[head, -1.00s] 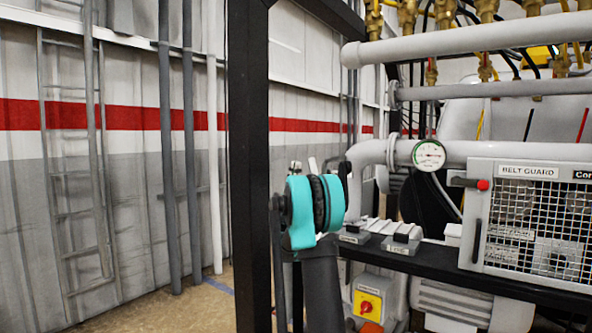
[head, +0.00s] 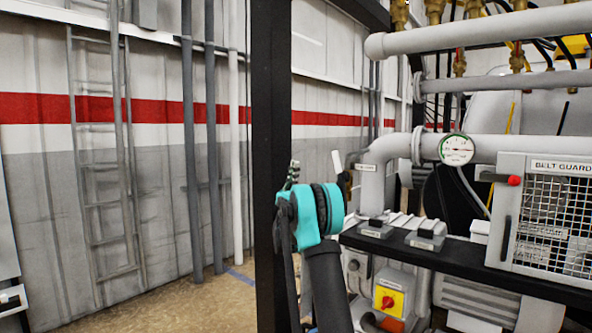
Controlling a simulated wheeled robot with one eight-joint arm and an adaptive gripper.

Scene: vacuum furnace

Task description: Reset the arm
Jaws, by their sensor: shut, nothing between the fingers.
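My arm shows in the middle of the head view, with a teal joint and a dark link that slopes down to the bottom edge. My gripper cannot be made out; the far part of the arm is hidden behind the teal joint. No held object is visible. The arm stands in front of the black upright post (head: 270,120) and left of the machine's black shelf (head: 470,264).
The belt guard (head: 548,215) with its mesh, a pressure gauge (head: 457,149) and thick grey pipes (head: 480,39) are on the right. A yellow switch box with a red knob (head: 388,302) sits below the shelf. A wall ladder (head: 103,170) and free floor (head: 205,302) are on the left.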

